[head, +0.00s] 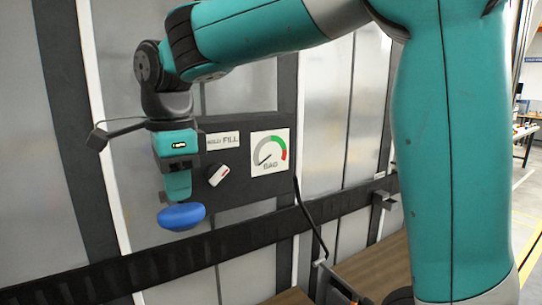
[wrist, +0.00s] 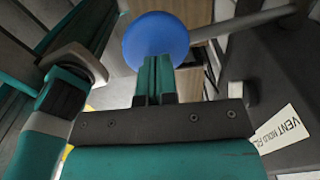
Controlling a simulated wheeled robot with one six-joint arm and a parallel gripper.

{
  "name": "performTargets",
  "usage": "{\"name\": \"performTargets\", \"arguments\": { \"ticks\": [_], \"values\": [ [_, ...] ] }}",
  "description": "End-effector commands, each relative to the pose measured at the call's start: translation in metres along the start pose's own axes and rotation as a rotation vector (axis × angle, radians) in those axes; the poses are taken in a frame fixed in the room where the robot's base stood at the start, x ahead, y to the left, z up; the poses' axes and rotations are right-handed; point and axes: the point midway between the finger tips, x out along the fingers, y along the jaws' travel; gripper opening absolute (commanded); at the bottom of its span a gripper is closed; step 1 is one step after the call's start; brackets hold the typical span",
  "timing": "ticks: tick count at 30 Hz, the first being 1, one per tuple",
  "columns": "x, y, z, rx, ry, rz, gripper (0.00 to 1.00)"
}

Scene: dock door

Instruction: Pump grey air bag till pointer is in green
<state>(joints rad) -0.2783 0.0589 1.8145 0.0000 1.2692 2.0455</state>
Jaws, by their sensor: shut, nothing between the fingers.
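The round gauge marked BAG (head: 280,165) is on the dark panel in the head view. Its pointer lies at the lower left, in the grey part, away from the green arc at the upper right. A white selector knob (head: 217,177) left of the gauge has its red-marked end tilted up and right, towards FILL on the label. A blue round knob (head: 181,217) is just below my gripper (head: 179,194); it also shows in the wrist view (wrist: 155,38) beyond the fingertips. My gripper is shut and empty; I cannot tell if it touches the knob. I cannot make out the grey air bag.
The label (head: 222,140) above the selector is partly hidden by my wrist. A dark rail (head: 150,267) crosses below the panel. A black hose (head: 310,220) hangs down right of the gauge. Wooden boards (head: 375,265) are low at the right. Open floor (head: 528,225) shows at far right.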

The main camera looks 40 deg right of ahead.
Motion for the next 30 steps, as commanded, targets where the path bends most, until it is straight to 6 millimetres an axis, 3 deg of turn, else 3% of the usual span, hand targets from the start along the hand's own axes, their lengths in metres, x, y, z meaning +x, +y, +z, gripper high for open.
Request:
{"name": "performTargets", "arguments": {
  "ticks": [30],
  "values": [
    [0.064, 0.000, 0.000, 0.001, 0.000, 0.000, 0.00]
  ]
}}
